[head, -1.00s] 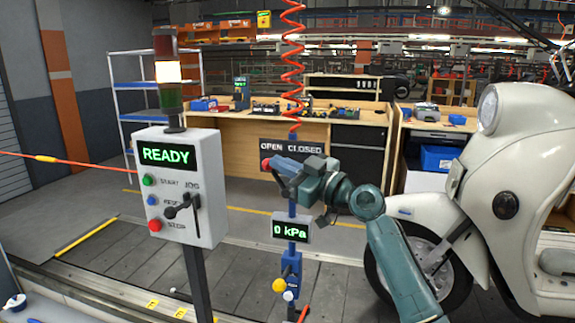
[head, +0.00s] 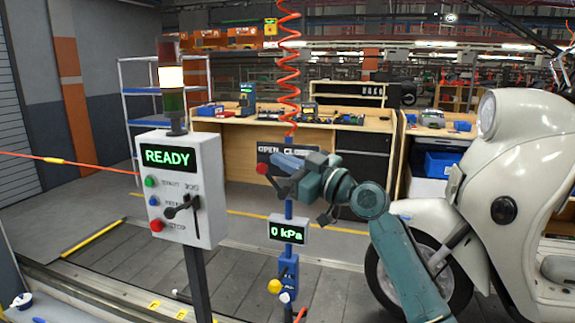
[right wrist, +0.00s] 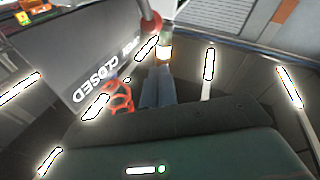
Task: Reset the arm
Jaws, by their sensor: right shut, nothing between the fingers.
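My right gripper (head: 288,179) is shut and empty. It is at the blue air post (head: 289,208), in front of the lower edge of the OPEN/CLOSED sign (head: 272,150). A red knob (head: 262,168) shows just left of the fingers; I cannot tell whether they touch its lever. In the right wrist view the closed fingers (right wrist: 157,87) point toward the red knob (right wrist: 151,23), with the sign (right wrist: 95,65) to the left. The post's display (head: 289,232) reads 0 kPa. My left gripper is out of view.
A control box (head: 212,215) reading READY stands left of the post, with a lit stack light (head: 172,77) above. A cream scooter (head: 470,185) stands close on the right, beside my right forearm. A red coiled hose (head: 289,75) hangs above the post. Workbenches (head: 240,155) stand behind.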

